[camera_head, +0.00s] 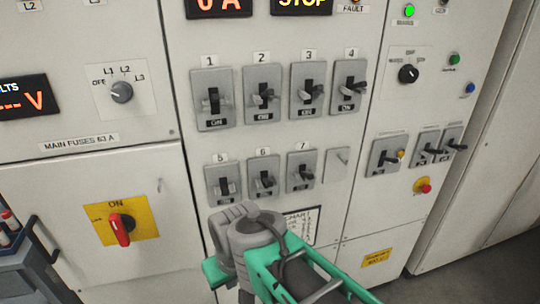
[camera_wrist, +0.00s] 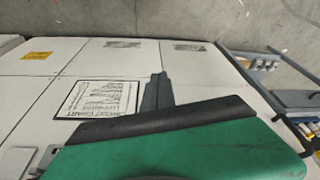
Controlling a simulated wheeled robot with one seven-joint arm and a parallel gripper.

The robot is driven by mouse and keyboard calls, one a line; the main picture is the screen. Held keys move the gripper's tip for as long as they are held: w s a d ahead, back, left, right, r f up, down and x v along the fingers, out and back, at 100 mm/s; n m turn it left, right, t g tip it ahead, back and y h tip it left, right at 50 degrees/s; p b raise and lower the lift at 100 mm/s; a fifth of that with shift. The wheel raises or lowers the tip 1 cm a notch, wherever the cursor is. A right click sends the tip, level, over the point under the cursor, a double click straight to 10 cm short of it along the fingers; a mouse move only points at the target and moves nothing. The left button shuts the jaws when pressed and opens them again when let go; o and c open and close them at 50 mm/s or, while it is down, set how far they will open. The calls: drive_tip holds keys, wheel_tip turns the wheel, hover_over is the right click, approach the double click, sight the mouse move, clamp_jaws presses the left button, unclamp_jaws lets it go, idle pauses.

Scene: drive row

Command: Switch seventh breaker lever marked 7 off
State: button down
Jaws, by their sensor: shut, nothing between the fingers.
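The breaker marked 7 (camera_head: 303,173) is in the lower row of the cabinet panel in the head view, right of breakers 5 and 6. It has a grey plate and a small dark lever; its lever position and small label are too small to read surely. My gripper (camera_wrist: 157,90) shows in the wrist view as dark fingers closed together, with nothing between them. In the head view my wrist and green arm are below the lower row, apart from breaker 7; the fingertips are not clear there. The wrist view does not show breaker 7.
Breakers 5 (camera_head: 223,183) and 6 (camera_head: 263,177) stand close to its left, and a blank plate (camera_head: 336,165) to its right. Breakers 1 to 4 sit above. A circuit chart (camera_wrist: 98,98) is on the lower panel. A red rotary switch (camera_head: 121,229) is at left.

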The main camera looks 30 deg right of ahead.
wheel_tip(320, 180, up, 22)
drive_tip(key=m+h+p, duration=0.1)
drive_tip(key=m+p, duration=0.1)
drive_tip(key=m, duration=0.1)
hover_over(309, 174)
drive_tip(key=s+a, duration=0.1)
drive_tip(key=s, duration=0.3)
drive_tip(key=shift+s, duration=0.1)
drive_tip(key=b+x, duration=0.5)
drive_tip(key=x, duration=0.5)
drive_tip(key=shift+w, duration=0.25)
drive_tip(key=shift+t, duration=0.3)
